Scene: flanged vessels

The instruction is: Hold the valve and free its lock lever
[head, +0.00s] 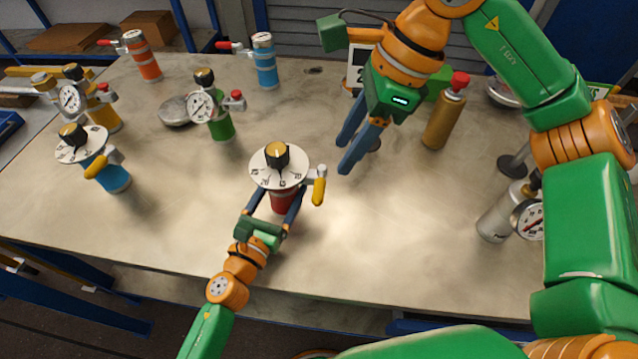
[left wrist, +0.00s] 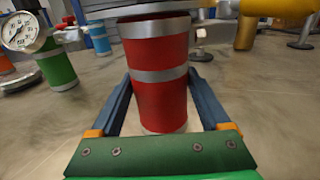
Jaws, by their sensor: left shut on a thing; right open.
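The valve stands upright on the table: a red body (head: 284,200) under a white numbered dial (head: 279,166) with a black and gold knob. Its yellow lock lever (head: 319,190) hangs down from a fitting at the dial's right side. My left gripper (head: 275,202) is shut on the red body from the front. My right gripper (head: 347,153) is open and empty, above the table to the right of and behind the valve.
A green vessel with a gauge (head: 218,122) stands behind left. A blue vessel with a similar dial (head: 113,175) stands at left. Blue (head: 265,64) and orange (head: 144,62) vessels are at the back. A gold red-capped bottle (head: 444,118) is right of my right gripper. The table front is clear.

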